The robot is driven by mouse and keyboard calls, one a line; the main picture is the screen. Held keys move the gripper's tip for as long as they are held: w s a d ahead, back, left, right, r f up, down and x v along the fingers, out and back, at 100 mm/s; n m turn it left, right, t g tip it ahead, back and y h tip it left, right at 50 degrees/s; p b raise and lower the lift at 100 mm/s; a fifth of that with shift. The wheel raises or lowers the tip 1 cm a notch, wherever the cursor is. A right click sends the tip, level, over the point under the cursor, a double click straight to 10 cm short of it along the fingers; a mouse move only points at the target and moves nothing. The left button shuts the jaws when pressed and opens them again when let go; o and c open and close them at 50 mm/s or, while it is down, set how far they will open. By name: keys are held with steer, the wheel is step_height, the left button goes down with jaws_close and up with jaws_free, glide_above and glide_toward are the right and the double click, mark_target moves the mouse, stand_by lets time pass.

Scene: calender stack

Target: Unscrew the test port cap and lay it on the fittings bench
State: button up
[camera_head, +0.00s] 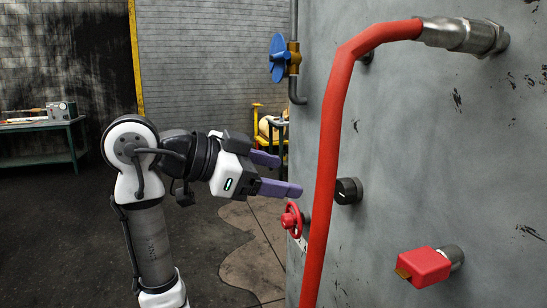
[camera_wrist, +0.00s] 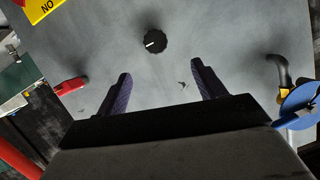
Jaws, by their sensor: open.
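My gripper (camera_head: 290,175) has two purple fingers, open with nothing between them, pointing right toward the grey wall. In the wrist view my gripper (camera_wrist: 162,68) has its fingers spread at the lower middle. A round black knurled part (camera_head: 348,190) with a white mark sits on the wall beyond the fingertips, just right of the red hose. It also shows in the wrist view (camera_wrist: 154,41), above the gap and apart from the fingers. It may be the test port cap; I cannot tell for sure. A green bench (camera_head: 75,122) stands far left, perhaps the fittings bench.
A thick red hose (camera_head: 330,140) hangs down close to my fingertips. A red handwheel (camera_head: 291,218) and a red block on a metal stub (camera_head: 423,267) stick out of the wall. A blue valve wheel (camera_head: 278,58) is above. Open floor (camera_head: 80,230) lies at left.

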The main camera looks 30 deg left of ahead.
mark_target(338, 190)
steer(key=shift+g, duration=0.3)
steer(key=p+x, duration=0.3)
steer(key=x, duration=1)
steer(key=shift+w+d+f+p, duration=0.1)
steer(key=shift+d+f+p, duration=0.05)
steer(key=shift+d+p, duration=0.25)
steer(key=shift+c, duration=0.3)
steer(key=c, duration=1)
steer(key=shift+o, duration=1.3)
steer(key=shift+c, duration=1)
steer(key=shift+a, duration=0.1)
